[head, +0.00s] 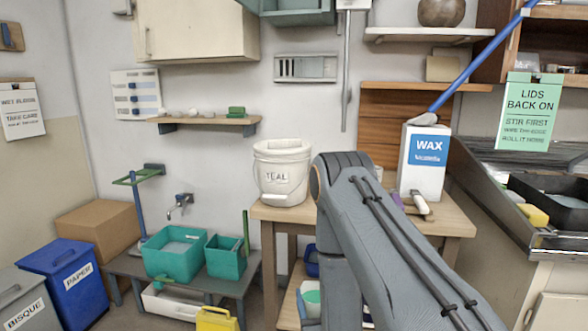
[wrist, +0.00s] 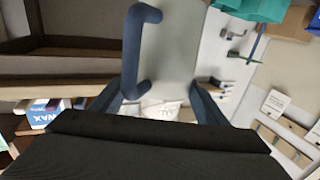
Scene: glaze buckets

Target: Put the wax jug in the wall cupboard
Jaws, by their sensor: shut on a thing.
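The wax jug (head: 436,173) is white with a blue WAX label and stands upright on the wooden table, right of my arm. Its label also shows upside down at the left of the wrist view (wrist: 42,112), apart from my gripper. A cream cupboard (head: 200,30) hangs on the wall at upper left, its visible front shut. My gripper (wrist: 162,92) is shut on a pale grey thing (wrist: 175,45) with a blue handle; I cannot tell what it is. The head view hides my gripper behind my arm.
A white TEAL bucket (head: 270,178) stands on the table (head: 262,212), left of my arm. A blue pole (head: 480,62) slants up from near the jug's top. A small shelf (head: 205,120) is below the cupboard. Teal tubs (head: 172,262) and bins (head: 72,285) stand lower left.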

